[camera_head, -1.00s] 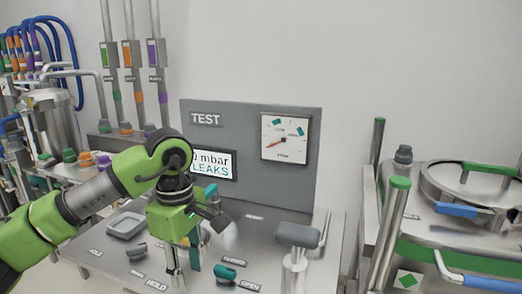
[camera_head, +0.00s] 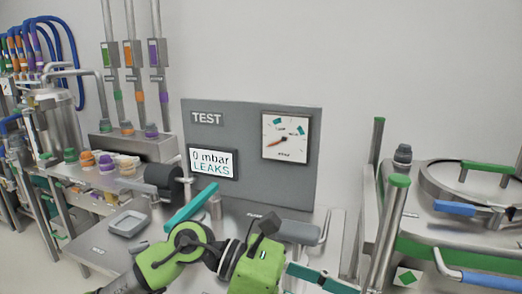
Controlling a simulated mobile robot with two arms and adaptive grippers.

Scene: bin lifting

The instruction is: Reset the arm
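My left arm comes in from the bottom left. The green body of my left gripper (camera_head: 257,269) is low in the middle, in front of the test panel. Its fingers are not clearly shown, so I cannot tell whether they are open or holding anything. A teal and grey piece (camera_head: 322,277) lies just right of the gripper body; I cannot tell whether it belongs to the gripper or the bench. My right gripper is not in view.
The grey TEST panel (camera_head: 230,155) carries a display (camera_head: 212,163) reading 0 mbar LEAKS and a dial (camera_head: 286,136). On the bench stand a teal bar (camera_head: 190,207), a dark cylinder (camera_head: 164,179), a grey-headed handle (camera_head: 296,232) and a shallow tray (camera_head: 127,224). A steel vessel (camera_head: 470,185) is right.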

